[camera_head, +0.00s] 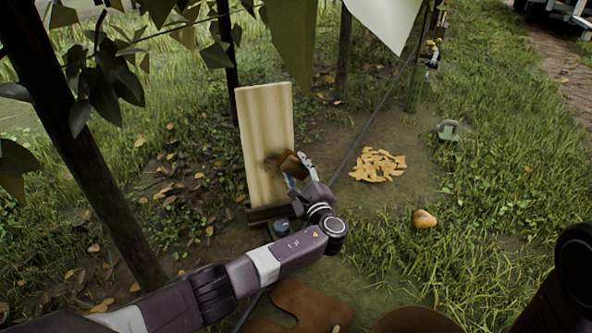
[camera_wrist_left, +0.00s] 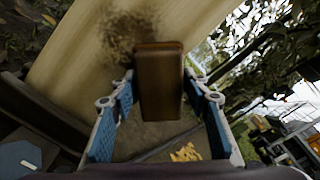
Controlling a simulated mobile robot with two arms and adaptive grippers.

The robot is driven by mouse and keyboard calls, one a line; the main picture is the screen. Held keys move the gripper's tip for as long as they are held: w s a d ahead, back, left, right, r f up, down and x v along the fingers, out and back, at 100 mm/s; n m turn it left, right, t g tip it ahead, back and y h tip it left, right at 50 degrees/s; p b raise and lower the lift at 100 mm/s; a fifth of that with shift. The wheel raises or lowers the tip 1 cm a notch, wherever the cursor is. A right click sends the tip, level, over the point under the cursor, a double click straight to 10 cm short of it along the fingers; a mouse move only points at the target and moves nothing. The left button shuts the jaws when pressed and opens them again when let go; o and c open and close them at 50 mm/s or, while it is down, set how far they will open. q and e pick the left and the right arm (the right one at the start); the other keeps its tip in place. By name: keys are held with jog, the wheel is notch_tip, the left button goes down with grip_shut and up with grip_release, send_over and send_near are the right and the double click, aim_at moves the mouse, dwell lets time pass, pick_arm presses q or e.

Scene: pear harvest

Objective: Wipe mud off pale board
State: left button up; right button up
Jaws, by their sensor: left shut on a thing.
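The pale board (camera_head: 258,125) stands upright, leaning slightly, on a dark wooden base (camera_head: 268,213). A dark brown mud patch (camera_head: 271,160) marks its right half at mid-height; the mud also shows in the left wrist view (camera_wrist_left: 130,32). My left gripper (camera_head: 298,168) is shut on a brown block (camera_head: 290,163), which looks like a sponge or brush. In the left wrist view the block (camera_wrist_left: 160,75) sits between the blue finger pads, just beside the mud. I cannot tell whether it touches the board. My right gripper is out of view.
A heap of tan pieces (camera_head: 377,164) lies on bare soil right of the board. A yellowish round fruit (camera_head: 425,219) lies in the grass. A grey-green object (camera_head: 448,130) stands farther back. A dark trunk (camera_head: 80,150) is at the left, and a dark line runs across the ground.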

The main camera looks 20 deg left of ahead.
aim_at(282, 171)
pick_arm(q)
jog(key=shift+s+a+r+p, duration=0.1)
jog(key=shift+s+a+p, duration=0.4)
jog(key=shift+a+p, duration=0.35)
jog(key=shift+s+a+p, duration=0.65)
jog(key=shift+a+p, duration=0.15)
jog(key=shift+a, duration=0.1)
